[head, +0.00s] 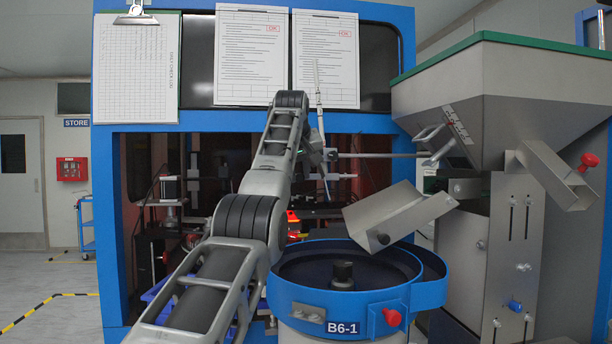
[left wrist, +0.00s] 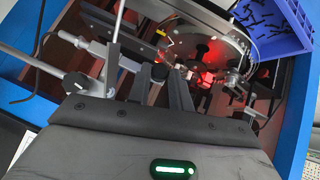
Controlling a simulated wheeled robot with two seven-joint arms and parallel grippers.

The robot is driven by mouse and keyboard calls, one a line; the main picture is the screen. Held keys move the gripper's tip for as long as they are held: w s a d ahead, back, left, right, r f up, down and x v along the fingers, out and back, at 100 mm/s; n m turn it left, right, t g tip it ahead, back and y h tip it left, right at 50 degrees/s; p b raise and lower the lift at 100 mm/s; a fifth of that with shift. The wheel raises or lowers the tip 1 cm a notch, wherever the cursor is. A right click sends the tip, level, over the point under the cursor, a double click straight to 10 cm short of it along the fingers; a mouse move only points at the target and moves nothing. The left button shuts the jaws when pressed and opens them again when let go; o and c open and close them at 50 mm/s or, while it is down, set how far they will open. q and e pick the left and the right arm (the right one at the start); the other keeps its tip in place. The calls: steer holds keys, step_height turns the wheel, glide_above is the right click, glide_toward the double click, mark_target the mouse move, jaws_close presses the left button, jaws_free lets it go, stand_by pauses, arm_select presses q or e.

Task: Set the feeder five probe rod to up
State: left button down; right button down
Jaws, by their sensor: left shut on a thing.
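A thin pale rod (head: 318,90) stands nearly upright in front of the papers in the head view. A grey horizontal arm (head: 385,155) runs from the hopper side to this rod. My left gripper (head: 326,157) is at the place where the two meet, shut on the probe rod; its fingers are small and partly hidden by my forearm. In the left wrist view a thin upright rod (left wrist: 119,18) rises at the fingers (left wrist: 145,82), and the exact contact is hard to make out. My right gripper is not in view.
A blue-rimmed bowl (head: 348,295) labelled B6-1 stands below, with a tilted chute (head: 400,213) over it. A grey hopper (head: 500,90) is on the right. Behind is a blue-framed machine (head: 250,121) with a disc (left wrist: 215,35). A blue bin (left wrist: 270,30) holds dark parts.

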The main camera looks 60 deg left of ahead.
arm_select(q)
steer(key=c, duration=1.3)
jaws_free()
steer(key=shift+s+r, duration=0.1)
steer(key=shift+r, duration=0.3)
steer(key=shift+o, duration=0.2)
steer(key=shift+f, duration=0.1)
steer(key=b+v, duration=0.2)
steer(key=v, duration=1.4)
steer(key=shift+s+f, duration=0.1)
steer(key=shift+f, duration=0.05)
